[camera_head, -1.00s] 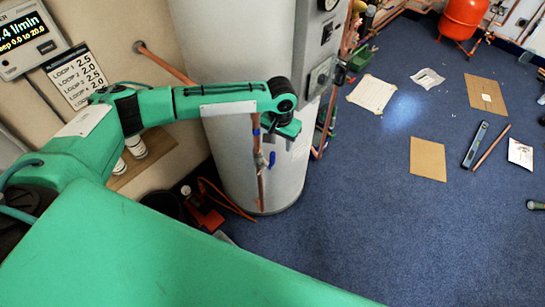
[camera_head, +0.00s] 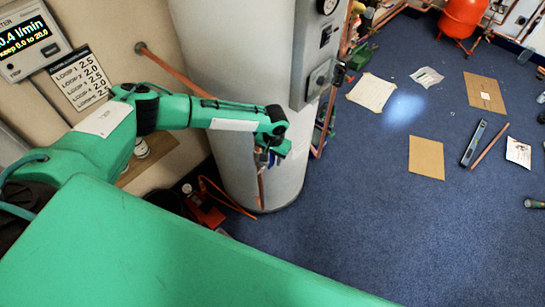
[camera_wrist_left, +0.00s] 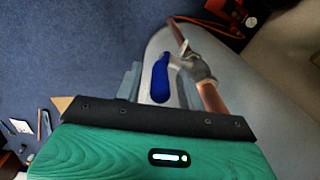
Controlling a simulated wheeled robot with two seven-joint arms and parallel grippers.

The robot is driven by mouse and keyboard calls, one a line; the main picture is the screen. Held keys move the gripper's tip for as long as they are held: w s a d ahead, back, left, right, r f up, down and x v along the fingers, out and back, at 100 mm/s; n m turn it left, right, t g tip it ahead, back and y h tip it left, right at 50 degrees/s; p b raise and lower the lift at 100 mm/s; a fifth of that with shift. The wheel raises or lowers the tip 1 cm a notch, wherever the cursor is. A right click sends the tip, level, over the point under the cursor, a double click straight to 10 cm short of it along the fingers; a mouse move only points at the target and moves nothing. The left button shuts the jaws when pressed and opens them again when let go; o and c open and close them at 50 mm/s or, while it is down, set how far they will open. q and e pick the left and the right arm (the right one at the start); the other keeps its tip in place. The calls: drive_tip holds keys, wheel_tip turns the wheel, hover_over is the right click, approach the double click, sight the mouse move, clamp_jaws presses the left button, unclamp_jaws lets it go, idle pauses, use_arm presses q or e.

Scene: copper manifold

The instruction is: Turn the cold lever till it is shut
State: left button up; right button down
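The blue lever (camera_wrist_left: 160,78) of the cold valve sits on a copper pipe (camera_wrist_left: 213,98) in front of the pale cylinder. In the head view the lever's blue (camera_head: 262,158) is mostly hidden by my left gripper (camera_head: 273,148). In the wrist view my left gripper (camera_wrist_left: 157,80) has its grey fingers apart, one on each side of the lever. A gap shows on the finger's side to the left; I cannot tell whether the other finger touches. The metal valve body (camera_wrist_left: 196,68) is just right of the lever. My right gripper is not in view.
The tall pale cylinder (camera_head: 230,60) stands close behind the valve. A meter (camera_head: 30,40) with a lit l/min display and a loop card (camera_head: 80,78) hang on the wall at left. Red equipment (camera_head: 207,213) with an orange hose lies below.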

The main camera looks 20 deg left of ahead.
use_arm(q)
drive_tip(key=shift+f, duration=0.65)
clamp_jaws()
drive_tip(key=shift+w, duration=0.15)
drive_tip(key=shift+w+g, duration=0.15)
drive_tip(key=shift+g, duration=0.15)
drive_tip(key=shift+w+d+g+b, duration=0.1)
drive_tip(key=shift+g+b, duration=0.25)
drive_tip(key=shift+g, duration=0.05)
